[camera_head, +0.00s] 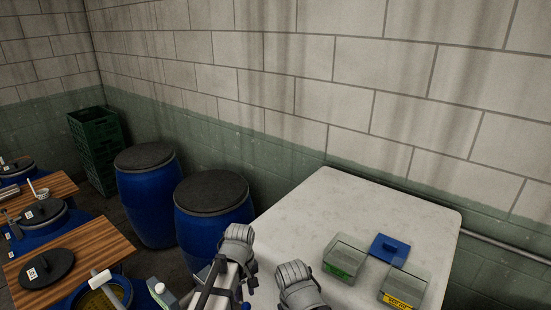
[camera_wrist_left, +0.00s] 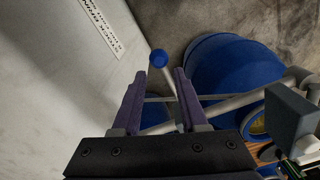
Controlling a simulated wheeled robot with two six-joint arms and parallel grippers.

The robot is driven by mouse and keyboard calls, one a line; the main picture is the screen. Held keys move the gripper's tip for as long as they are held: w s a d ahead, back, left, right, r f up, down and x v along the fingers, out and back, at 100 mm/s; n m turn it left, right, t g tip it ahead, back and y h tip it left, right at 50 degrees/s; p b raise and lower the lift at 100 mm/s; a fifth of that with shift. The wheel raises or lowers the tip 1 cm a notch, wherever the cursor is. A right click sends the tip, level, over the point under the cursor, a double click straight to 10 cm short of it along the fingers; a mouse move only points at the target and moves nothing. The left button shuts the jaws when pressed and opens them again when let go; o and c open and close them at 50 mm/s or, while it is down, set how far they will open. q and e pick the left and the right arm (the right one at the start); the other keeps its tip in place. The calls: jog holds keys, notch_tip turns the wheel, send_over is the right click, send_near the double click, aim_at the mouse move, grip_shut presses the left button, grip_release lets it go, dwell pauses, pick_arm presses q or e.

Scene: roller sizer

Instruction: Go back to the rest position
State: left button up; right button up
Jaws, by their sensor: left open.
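My left gripper (camera_wrist_left: 160,76) shows in the left wrist view as two dark purple fingers, spread apart. A rod with a blue ball knob (camera_wrist_left: 158,58) shows in the gap between the fingertips and a little beyond them. I cannot tell how far off it is, and no finger is seen closed on it. In the head view my arm's grey links show at the bottom centre, beside the pale table (camera_head: 300,215). My right gripper is not in view.
Two clear bins, one with a green label (camera_head: 345,257) and one with a yellow label (camera_head: 403,288), stand on the pale table by a blue lid (camera_head: 389,249). Blue drums (camera_head: 148,205) and green crates (camera_head: 95,150) stand at the left. Wooden benches (camera_head: 85,248) hold dark discs.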

pick_arm(q)
jog(key=s+d+f+m+y+b, duration=0.1)
jog(key=s+d+f+m+b, duration=0.2)
jog(key=s+f+m+b, duration=0.7)
notch_tip(320, 180, down, 2)
jog(key=s+b, duration=0.1)
jog(key=s, duration=0.1)
jog(key=shift+s+d+b, duration=0.15)
jog(key=shift+s+b, duration=0.2)
jog(key=shift+b, duration=0.05)
